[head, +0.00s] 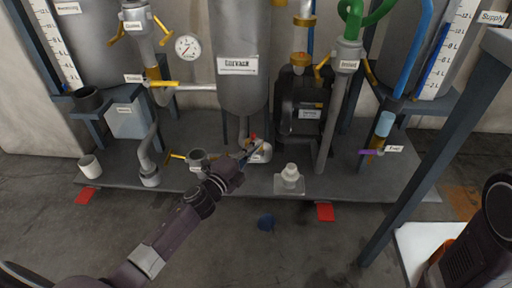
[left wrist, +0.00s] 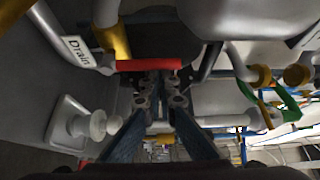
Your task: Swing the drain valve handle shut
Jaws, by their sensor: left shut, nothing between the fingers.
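The drain valve handle (left wrist: 148,65) is a red bar in the left wrist view, lying crosswise just beyond my fingertips. A white "Drain" label (left wrist: 76,50) is left of it. In the head view a small red bit of the handle (head: 253,137) shows under the grey vessel (head: 243,85), partly hidden by my gripper. My left gripper (head: 250,150) is at the valve, its fingers shut and empty. In the left wrist view the fingertips (left wrist: 160,88) point at the handle's middle; I cannot tell whether they touch it. My right gripper is not visible.
A white capped fitting (head: 290,176) stands on the grey platform (head: 230,187) right of the valve. A grey cup (head: 197,160) and a yellow-handled valve (head: 176,156) are to its left. A dark motor (head: 306,108) is behind. A grey post (head: 430,150) crosses at right.

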